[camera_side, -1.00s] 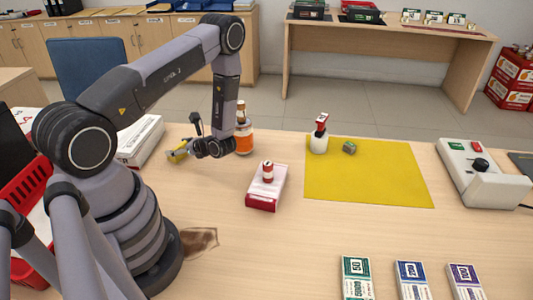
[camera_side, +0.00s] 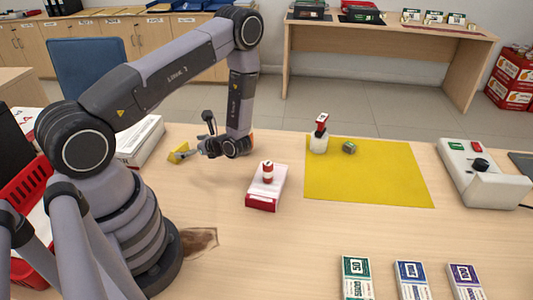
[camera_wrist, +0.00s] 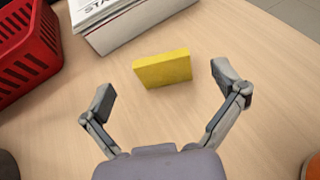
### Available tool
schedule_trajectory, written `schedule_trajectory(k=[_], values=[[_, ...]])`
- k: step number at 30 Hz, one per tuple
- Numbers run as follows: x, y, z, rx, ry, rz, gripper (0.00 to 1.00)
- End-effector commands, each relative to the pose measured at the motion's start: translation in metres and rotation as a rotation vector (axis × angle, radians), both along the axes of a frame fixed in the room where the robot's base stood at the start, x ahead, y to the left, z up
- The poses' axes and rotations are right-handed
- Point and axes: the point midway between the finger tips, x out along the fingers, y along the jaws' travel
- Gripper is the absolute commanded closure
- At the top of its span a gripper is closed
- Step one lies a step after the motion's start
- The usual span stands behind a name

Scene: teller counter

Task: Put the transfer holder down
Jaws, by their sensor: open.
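My gripper (camera_wrist: 164,90) is open and empty in the wrist view, its two fingers spread wide. A yellow block (camera_wrist: 162,69) stands on the table just ahead, between the lines of the fingers and apart from both. It also shows at the left of the side view (camera_side: 178,153), beside my gripper (camera_side: 194,152). I cannot tell which of these is the transfer holder.
A grey device (camera_side: 485,175) and several note bundles (camera_side: 411,281) lie right. The front middle is clear.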

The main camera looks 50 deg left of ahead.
Motion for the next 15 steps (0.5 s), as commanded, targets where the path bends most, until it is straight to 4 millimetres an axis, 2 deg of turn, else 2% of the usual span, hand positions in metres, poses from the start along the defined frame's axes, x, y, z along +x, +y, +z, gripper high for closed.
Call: schedule_trajectory(k=[1,6,12,15], values=[[0.005,-0.011,0.005,0.0,-0.002,-0.006,0.05],[0.017,-0.039,0.017,0.0,-0.003,-0.004,0.05],[0.024,-0.056,0.027,-0.001,-0.006,0.003,0.05],[0.028,-0.061,0.044,-0.004,-0.05,0.036,0.05]])
